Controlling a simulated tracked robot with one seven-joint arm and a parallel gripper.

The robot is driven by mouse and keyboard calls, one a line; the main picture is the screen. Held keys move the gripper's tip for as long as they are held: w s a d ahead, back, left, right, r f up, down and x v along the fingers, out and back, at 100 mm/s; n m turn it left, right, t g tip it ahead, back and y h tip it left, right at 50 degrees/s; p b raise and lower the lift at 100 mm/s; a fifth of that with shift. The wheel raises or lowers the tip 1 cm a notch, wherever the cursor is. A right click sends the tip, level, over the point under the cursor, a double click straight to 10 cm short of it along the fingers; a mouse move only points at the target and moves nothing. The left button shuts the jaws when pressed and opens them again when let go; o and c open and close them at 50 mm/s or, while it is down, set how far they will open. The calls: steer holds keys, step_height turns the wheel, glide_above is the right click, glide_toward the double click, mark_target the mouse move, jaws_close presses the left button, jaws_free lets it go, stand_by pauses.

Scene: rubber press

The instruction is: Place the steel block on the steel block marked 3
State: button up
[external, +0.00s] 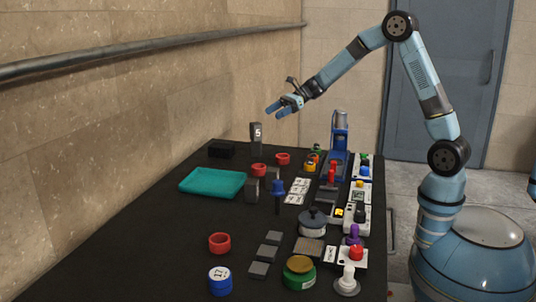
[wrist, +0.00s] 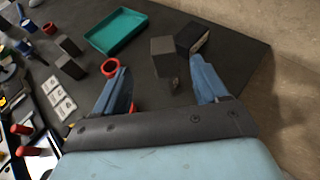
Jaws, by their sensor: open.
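Several grey steel blocks are on the black table. A tall upright block whose mark looks like a 5 (external: 256,138) stands near the far end; an upright grey block (wrist: 163,56) shows between my fingers in the wrist view. Two more upright grey blocks, one nearer (external: 251,190) and one behind it (external: 274,174), stand right of the teal tray. Low grey blocks (external: 270,238) lie in a row at the front. I cannot read a 3 on any block. My gripper (external: 284,106) is open and empty, above the far end of the table; its spread fingers also show in the wrist view (wrist: 159,60).
The teal tray (external: 212,184) lies at the left, with a black box (external: 221,150) behind it. Red rings (external: 219,243) stand around the table. The blue press (external: 340,150) and the switch boxes line the right edge. Bare table lies at the front left.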

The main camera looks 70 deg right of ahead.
steer(key=s+a+r+n+g+h, duration=0.1)
steer(key=s+a+r+n+g, duration=0.15)
steer(key=s+a+n, duration=0.4)
steer(key=s+a+r+n+g+h, duration=0.1)
steer(key=s+a+r+n, duration=0.2)
steer(key=s, duration=0.6)
steer(key=s+a+r+n+g+h, duration=0.1)
steer(key=s+a+r+n+g, duration=0.15)
steer(key=s+r+n, duration=0.35)
steer(key=s+d+f+n+t+h, duration=0.1)
steer(key=s+n+h, duration=0.2)
steer(key=s, duration=0.8)
steer(key=s+d+n+t+h, duration=0.1)
steer(key=s+d+n+h, duration=0.1)
steer(key=s+n, duration=0.6)
steer(key=s+h, duration=0.1)
steer(key=s, duration=0.3)
steer(key=shift+s+f, duration=0.3)
steer(key=shift+f, duration=0.1)
